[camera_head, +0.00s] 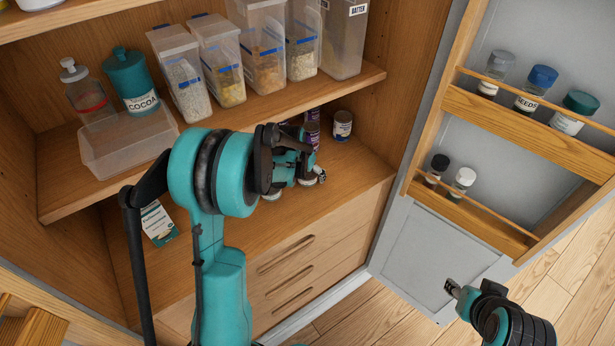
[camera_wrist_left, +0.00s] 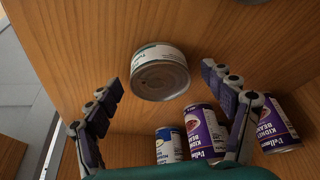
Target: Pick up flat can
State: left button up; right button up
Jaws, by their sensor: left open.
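The flat can (camera_wrist_left: 160,72), a short silver can with a white and green label, sits on the wooden shelf in the left wrist view. My left gripper (camera_wrist_left: 163,86) is open, with a finger on either side of the can and visible gaps between. In the head view my left gripper (camera_head: 312,175) is low inside the cupboard, above the bottom shelf, and the arm and gripper largely hide the flat can. My right gripper (camera_head: 453,289) is at the lower right in the head view, away from the shelf; its jaw opening is not clear.
Purple kidney bean cans (camera_wrist_left: 207,131) and a blue-and-white can (camera_wrist_left: 168,145) stand close by on the shelf. Above is a shelf with clear containers (camera_head: 262,62) and a cocoa jar (camera_head: 132,80). The open door rack (camera_head: 530,125) holds spice jars. A green-labelled packet (camera_head: 158,222) stands at left.

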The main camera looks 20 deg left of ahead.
pick_arm(q)
jog(key=c, duration=1.3)
jog(key=shift+r, duration=0.1)
